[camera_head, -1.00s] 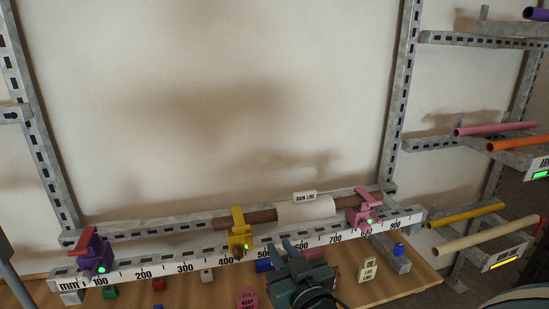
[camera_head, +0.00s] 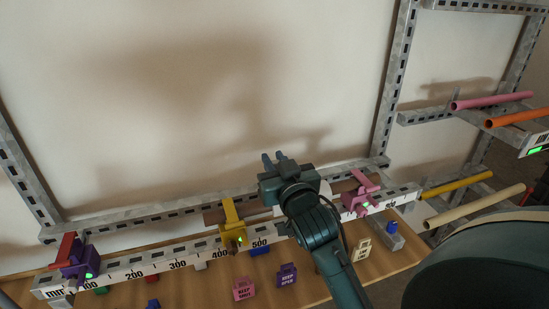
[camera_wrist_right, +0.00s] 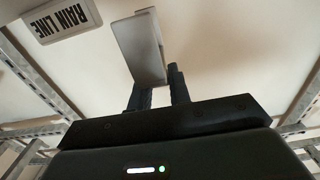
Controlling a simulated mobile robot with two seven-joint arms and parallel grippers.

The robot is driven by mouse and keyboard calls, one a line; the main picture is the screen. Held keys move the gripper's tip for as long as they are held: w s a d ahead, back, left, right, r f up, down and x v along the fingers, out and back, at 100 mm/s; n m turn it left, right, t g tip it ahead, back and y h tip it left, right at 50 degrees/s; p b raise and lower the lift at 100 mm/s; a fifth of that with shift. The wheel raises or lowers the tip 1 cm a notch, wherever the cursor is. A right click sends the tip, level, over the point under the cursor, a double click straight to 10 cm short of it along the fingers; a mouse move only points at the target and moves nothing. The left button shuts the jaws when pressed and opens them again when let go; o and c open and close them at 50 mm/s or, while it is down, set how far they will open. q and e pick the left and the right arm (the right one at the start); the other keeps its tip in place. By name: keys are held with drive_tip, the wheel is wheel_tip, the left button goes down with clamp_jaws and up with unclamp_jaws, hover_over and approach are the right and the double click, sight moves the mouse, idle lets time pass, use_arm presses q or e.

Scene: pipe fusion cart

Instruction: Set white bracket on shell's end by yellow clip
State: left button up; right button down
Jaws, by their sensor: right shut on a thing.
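My right gripper (camera_head: 273,158) is raised above the rail, in front of the wall. In the right wrist view its fingers (camera_wrist_right: 158,88) are shut on a pale plate-like piece, the white bracket (camera_wrist_right: 138,46), which sticks up past the fingertips. The yellow clip (camera_head: 231,225) grips the brown pipe (camera_head: 213,217), below and left of the gripper. The white shell (camera_head: 280,211) lies on the pipe right of that clip, mostly hidden by my right arm. My left gripper is out of view.
A pink clip (camera_head: 360,194) holds the pipe's right part, and a purple clip (camera_head: 78,262) stands at the rail's left end. A RAIN LINE tag (camera_wrist_right: 62,20) shows in the wrist view. Small blocks lie on the table. Coloured pipes rest on racks at right.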

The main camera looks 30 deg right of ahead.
drive_tip(key=shift+f+b, duration=1.3)
drive_tip(key=shift+f, duration=0.15)
drive_tip(key=shift+f+b, duration=0.7)
drive_tip(key=shift+f, duration=0.7)
drive_tip(key=shift+f, duration=0.4)
drive_tip(key=c, duration=1.2)
unclamp_jaws()
